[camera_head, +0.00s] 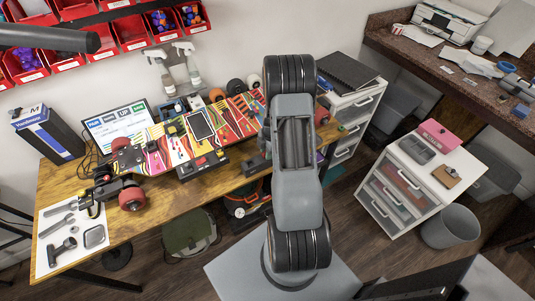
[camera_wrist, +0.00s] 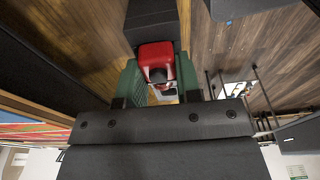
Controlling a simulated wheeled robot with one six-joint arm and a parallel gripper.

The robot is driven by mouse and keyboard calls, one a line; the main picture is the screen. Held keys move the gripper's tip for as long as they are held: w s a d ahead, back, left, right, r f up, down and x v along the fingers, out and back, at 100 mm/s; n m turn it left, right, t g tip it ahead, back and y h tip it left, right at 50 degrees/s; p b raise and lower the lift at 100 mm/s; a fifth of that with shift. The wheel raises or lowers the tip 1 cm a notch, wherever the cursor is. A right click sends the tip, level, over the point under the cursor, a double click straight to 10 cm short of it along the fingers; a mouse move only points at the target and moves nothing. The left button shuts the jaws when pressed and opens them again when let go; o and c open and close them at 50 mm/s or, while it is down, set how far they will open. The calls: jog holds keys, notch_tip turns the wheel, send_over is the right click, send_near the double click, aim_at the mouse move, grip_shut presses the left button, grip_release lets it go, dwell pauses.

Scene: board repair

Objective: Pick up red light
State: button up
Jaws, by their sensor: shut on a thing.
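The red light (camera_wrist: 155,52) is a small red housing with a dark middle, seen in the wrist view. My gripper (camera_wrist: 158,80) has its two green fingers on either side of it and is shut on it. The underside of the light is partly hidden by the gripper body. In the head view my arm covers the gripper and the light, so I cannot see them there.
A colourful skateboard (camera_head: 171,152) lies along the wooden workbench (camera_head: 180,200). A white mat with tools (camera_head: 72,235) is at the bench's left end. A white drawer cabinet (camera_head: 408,185) stands at right, beside a grey bin (camera_head: 450,228). A dark block (camera_wrist: 150,14) is close beyond the light.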

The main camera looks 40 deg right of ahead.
jog(key=shift+r, duration=0.1)
jog(key=shift+r+b, duration=0.4)
jog(key=shift+r, duration=0.15)
jog(key=s+d+r+b, duration=0.1)
jog(key=s+d+r, duration=0.1)
jog(key=s+r, duration=0.2)
jog(key=s+d+r+b, duration=0.1)
jog(key=s+d+r, duration=0.1)
jog(key=s+r, duration=0.1)
jog(key=s+d+r+b, duration=0.1)
jog(key=s+d+r, duration=0.1)
jog(key=s+r, duration=0.2)
jog(key=shift+s+d+r+b, duration=0.1)
jog(key=shift+s+r+b, duration=0.1)
jog(key=shift+s, duration=0.2)
jog(key=shift+s+d+r+b, duration=0.1)
jog(key=shift+s+r+b, duration=0.1)
jog(key=shift+s, duration=0.15)
jog(key=shift+w+a+f, duration=0.1)
